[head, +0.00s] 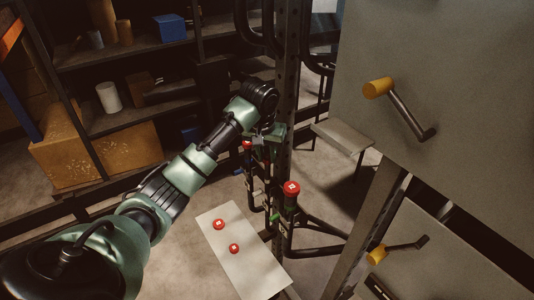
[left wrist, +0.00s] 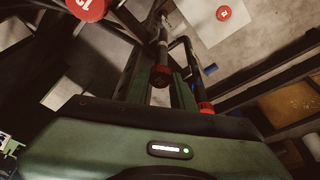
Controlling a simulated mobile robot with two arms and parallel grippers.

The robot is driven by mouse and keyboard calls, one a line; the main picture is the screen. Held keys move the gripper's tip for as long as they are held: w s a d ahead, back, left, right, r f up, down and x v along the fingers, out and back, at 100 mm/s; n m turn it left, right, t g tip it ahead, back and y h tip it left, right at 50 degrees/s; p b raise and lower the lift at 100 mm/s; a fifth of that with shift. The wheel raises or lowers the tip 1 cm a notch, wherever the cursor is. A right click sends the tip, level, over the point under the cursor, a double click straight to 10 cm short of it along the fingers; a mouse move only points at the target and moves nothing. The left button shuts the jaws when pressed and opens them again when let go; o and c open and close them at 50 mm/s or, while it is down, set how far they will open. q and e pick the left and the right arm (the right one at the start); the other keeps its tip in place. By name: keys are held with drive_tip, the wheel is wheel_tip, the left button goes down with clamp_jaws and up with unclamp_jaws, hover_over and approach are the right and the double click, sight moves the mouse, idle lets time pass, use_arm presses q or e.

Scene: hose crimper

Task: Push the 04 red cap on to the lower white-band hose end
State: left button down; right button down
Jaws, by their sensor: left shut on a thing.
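My left gripper (head: 268,138) reaches in beside the dark upright post, among the hoses. In the left wrist view its two fingers are shut on a red cap (left wrist: 160,77). A dark hose (left wrist: 163,48) lines up with this cap and seems to meet it; I cannot tell how far the cap sits on it. The cap's number is not readable, and the white band is not clear. Another red-ended hose (left wrist: 206,107) is just right of the fingers. In the head view a red cap (head: 247,145) shows left of the gripper. My right gripper is not in view.
A large red cap (head: 291,188) tops a dark post right of the gripper. Grey panels with yellow-handled cranks (head: 378,87) stand at right; shelves (head: 130,120) at left.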

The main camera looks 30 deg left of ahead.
use_arm(q)
drive_tip(key=shift+f, duration=1)
drive_tip(key=c, duration=1.1)
unclamp_jaws()
drive_tip(key=shift+r, duration=0.1)
drive_tip(key=b+v, duration=0.2)
drive_tip(key=v, duration=0.5)
drive_tip(key=shift+s+r, duration=0.15)
drive_tip(key=shift+r, duration=0.1)
